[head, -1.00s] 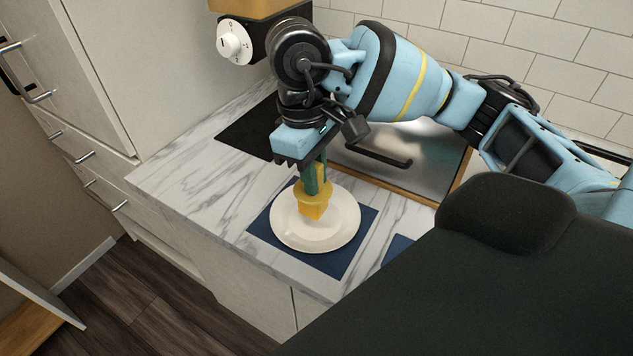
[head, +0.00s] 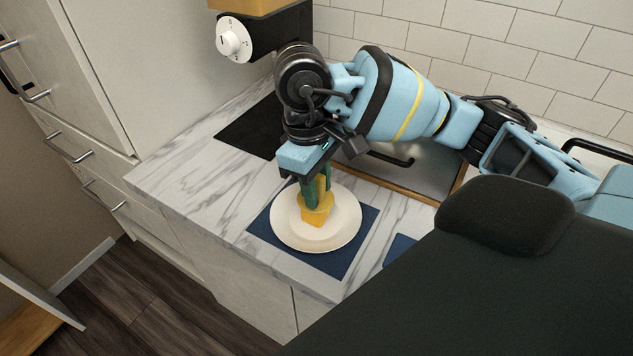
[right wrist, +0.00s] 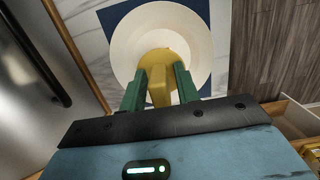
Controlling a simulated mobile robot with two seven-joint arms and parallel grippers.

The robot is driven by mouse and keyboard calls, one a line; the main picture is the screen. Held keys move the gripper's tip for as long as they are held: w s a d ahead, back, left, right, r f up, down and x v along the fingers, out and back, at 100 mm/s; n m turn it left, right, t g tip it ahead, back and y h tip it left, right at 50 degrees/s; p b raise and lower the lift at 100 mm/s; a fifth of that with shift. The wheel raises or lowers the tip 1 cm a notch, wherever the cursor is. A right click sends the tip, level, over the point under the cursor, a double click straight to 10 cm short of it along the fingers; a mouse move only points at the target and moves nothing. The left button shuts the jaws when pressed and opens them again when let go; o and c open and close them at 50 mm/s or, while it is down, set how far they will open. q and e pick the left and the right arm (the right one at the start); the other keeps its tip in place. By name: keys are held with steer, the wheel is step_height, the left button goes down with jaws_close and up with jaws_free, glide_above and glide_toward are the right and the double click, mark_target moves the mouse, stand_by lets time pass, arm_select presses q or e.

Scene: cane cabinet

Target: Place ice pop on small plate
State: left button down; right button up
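The yellow ice pop (head: 318,216) stands roughly upright over the middle of the small cream plate (head: 349,227), its broad end down. It looks to be at the plate's surface, but exact contact is hard to tell. My right gripper (head: 317,194) is above the plate with its green fingers on both sides of the ice pop's narrow part. The right wrist view shows the ice pop (right wrist: 159,88) between the fingers, over the plate (right wrist: 122,45). The fingers look shut on it. My left gripper is not in view.
The plate lies on a dark blue mat (head: 368,222) on the marble counter (head: 200,185). Cabinets with handles (head: 75,148) are at left. The counter left of the mat is clear.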

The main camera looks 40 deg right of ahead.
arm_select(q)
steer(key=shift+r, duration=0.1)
arm_select(e)
steer(key=shift+o, duration=0.5)
steer(key=shift+r, duration=0.1)
